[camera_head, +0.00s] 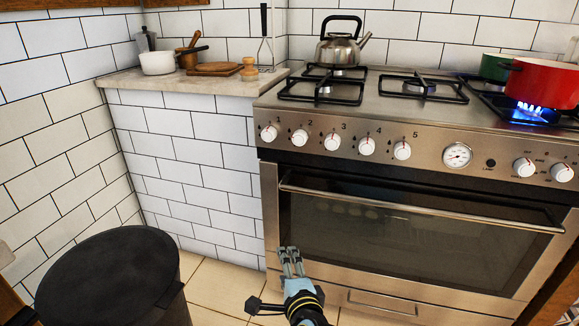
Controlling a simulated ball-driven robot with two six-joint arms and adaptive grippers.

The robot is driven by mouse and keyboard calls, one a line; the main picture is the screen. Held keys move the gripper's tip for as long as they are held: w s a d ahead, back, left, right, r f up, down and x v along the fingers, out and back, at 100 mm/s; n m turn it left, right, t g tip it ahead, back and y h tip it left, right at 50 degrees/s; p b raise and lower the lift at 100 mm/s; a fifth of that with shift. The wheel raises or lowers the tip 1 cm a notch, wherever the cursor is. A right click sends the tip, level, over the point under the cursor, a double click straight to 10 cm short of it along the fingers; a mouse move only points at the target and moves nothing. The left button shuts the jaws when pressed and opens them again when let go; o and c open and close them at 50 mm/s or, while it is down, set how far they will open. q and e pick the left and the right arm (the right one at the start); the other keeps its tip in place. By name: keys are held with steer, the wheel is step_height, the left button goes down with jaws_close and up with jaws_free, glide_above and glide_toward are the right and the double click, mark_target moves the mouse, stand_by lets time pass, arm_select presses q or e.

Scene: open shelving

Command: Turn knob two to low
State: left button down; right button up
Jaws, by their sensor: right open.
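Knob two (300,137) is a round white and steel knob under the number 2 on the stove's steel front panel (440,148). It is the second from the left in a row of numbered knobs, and the marks around it are too small to read. My right gripper (290,254) is low in front of the oven door, well below knob two and apart from it. It is open and holds nothing. My left gripper is not in view.
The oven door handle (420,209) juts out between my right gripper and the knobs. A red pot (541,82) stands over a lit blue flame (530,109) at the right. A kettle (338,48) stands at the back left. A black bin (110,275) is at the lower left.

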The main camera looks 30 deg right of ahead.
steer(key=w+d+r+m+h, duration=0.1)
steer(key=w+r+m+h, duration=0.2)
steer(key=w+r+m, duration=0.35)
steer(key=w+d+r+m+h, duration=0.2)
steer(key=w+r+m+h, duration=0.15)
steer(key=r+m, duration=0.5)
steer(key=m+g+h+b, duration=0.1)
steer(key=m+g+h, duration=0.2)
steer(key=m, duration=0.6)
glide_toward(298, 139)
steer(key=shift+m, duration=0.5)
steer(key=x, duration=0.4)
steer(key=shift+w+d+f+b, duration=0.1)
steer(key=shift+w+d+b, duration=0.1)
steer(key=shift+b, duration=0.2)
steer(key=b+x, duration=0.1)
steer(key=x, duration=0.3)
steer(key=shift+w+d, duration=0.2)
steer(key=shift+d, duration=0.15)
steer(key=c, duration=1.1)
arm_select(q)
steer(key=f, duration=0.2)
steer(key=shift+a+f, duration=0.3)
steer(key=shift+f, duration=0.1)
arm_select(e)
steer(key=shift+c, duration=0.3)
